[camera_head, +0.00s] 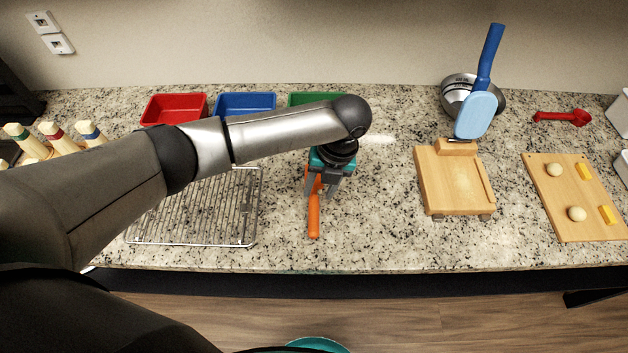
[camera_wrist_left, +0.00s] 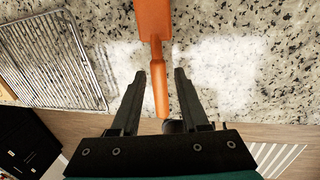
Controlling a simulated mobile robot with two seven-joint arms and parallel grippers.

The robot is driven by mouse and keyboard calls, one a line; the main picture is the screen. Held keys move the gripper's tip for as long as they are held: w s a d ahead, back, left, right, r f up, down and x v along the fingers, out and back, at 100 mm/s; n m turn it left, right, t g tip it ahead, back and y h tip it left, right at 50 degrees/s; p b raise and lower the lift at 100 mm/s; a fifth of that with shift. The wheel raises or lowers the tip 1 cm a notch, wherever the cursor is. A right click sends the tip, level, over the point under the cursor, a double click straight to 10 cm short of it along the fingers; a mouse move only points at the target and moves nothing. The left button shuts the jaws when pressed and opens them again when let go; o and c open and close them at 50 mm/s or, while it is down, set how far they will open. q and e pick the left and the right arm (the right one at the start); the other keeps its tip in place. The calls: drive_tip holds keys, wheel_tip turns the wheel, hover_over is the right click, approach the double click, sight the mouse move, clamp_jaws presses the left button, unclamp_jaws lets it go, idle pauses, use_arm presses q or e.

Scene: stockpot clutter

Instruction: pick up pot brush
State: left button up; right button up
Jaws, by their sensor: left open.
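An orange long-handled tool lies on the granite counter, its handle (camera_head: 314,220) toward the front edge. It is the brush-like thing at my left gripper (camera_head: 321,190), but no bristles show. In the left wrist view its wider part (camera_wrist_left: 153,18) is at the top and its handle (camera_wrist_left: 160,85) runs down between the fingers. The left gripper also shows there (camera_wrist_left: 160,74), open, one finger on each side of the handle, with gaps on both sides. My gripper and wrist hide the tool's far part in the head view.
A wire rack (camera_head: 190,241) lies left of the tool. Red (camera_head: 174,109), blue (camera_head: 245,106) and green (camera_head: 317,99) trays stand behind. A wooden board (camera_head: 455,185) and a blue-handled tool (camera_head: 488,60) by a steel bowl (camera_head: 455,88) are right. Counter between tool and board is clear.

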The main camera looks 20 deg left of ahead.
sight(315, 199)
use_arm(q)
drive_tip(key=f, duration=0.3)
drive_tip(key=a+f, duration=0.1)
drive_tip(key=f, duration=0.1)
drive_tip(key=shift+s+b, duration=0.3)
drive_tip(key=shift+c, duration=0.2)
clamp_jaws()
